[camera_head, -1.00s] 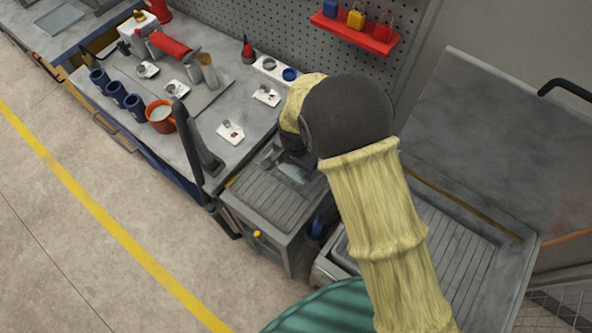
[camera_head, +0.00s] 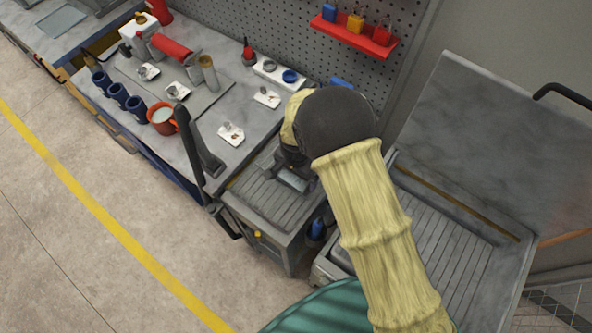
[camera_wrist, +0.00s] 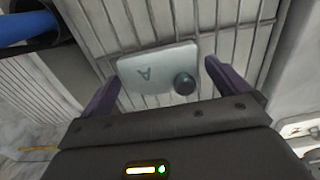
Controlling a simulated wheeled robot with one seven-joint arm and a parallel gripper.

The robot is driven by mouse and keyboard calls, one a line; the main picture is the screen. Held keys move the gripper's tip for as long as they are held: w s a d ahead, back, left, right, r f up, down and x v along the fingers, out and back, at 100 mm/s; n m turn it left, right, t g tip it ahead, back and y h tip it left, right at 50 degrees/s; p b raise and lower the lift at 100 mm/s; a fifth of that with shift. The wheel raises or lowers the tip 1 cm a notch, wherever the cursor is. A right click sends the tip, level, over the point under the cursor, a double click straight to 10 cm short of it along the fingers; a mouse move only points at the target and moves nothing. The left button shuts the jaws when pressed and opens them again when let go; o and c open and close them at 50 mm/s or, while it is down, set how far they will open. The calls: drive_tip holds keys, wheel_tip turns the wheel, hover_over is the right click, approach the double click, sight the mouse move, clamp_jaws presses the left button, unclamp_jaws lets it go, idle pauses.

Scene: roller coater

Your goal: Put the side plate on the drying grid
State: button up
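The side plate (camera_wrist: 158,70), a small pale grey plate marked "A" with a dark round knob, lies over a grey slatted surface in the wrist view. In the head view it is mostly hidden under my wrist. My gripper (camera_wrist: 163,80) is open, its two dark purple fingers spread at the plate's left and right sides. A narrow gap shows at the right finger; contact at the left is unclear. The slatted top, seemingly the drying grid (camera_head: 262,197), lies below my gripper in the head view, beside the bench.
The workbench (camera_head: 205,135) at left holds white tagged pieces, blue cups, an orange mug (camera_head: 162,117) and a red roller (camera_head: 170,45). A dark upright post (camera_head: 195,150) stands close left of the slatted top. A slatted bay (camera_head: 440,240) with a raised lid is at right.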

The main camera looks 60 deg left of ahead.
wheel_tip(320, 180, up, 12)
drive_tip(key=b, duration=0.4)
drive_tip(key=shift+r, duration=0.2)
idle(1.0)
drive_tip(key=w+d+r+m, duration=0.1)
drive_tip(key=w+d+r, duration=0.2)
drive_tip(key=w+d, duration=0.75)
drive_tip(key=w+d+r+m, duration=0.1)
drive_tip(key=w+d+r, duration=0.3)
drive_tip(key=w+d, duration=0.65)
drive_tip(key=s+d+r+m+t, duration=0.1)
drive_tip(key=s+d, duration=0.1)
drive_tip(key=d, duration=1.3)
drive_tip(key=s+d+r+m+t, duration=0.1)
drive_tip(key=s+d+r, duration=0.1)
drive_tip(key=d, duration=1.3)
drive_tip(key=shift+r+t, duration=0.15)
drive_tip(key=shift+t, duration=0.15)
drive_tip(key=shift+w+d, duration=0.1)
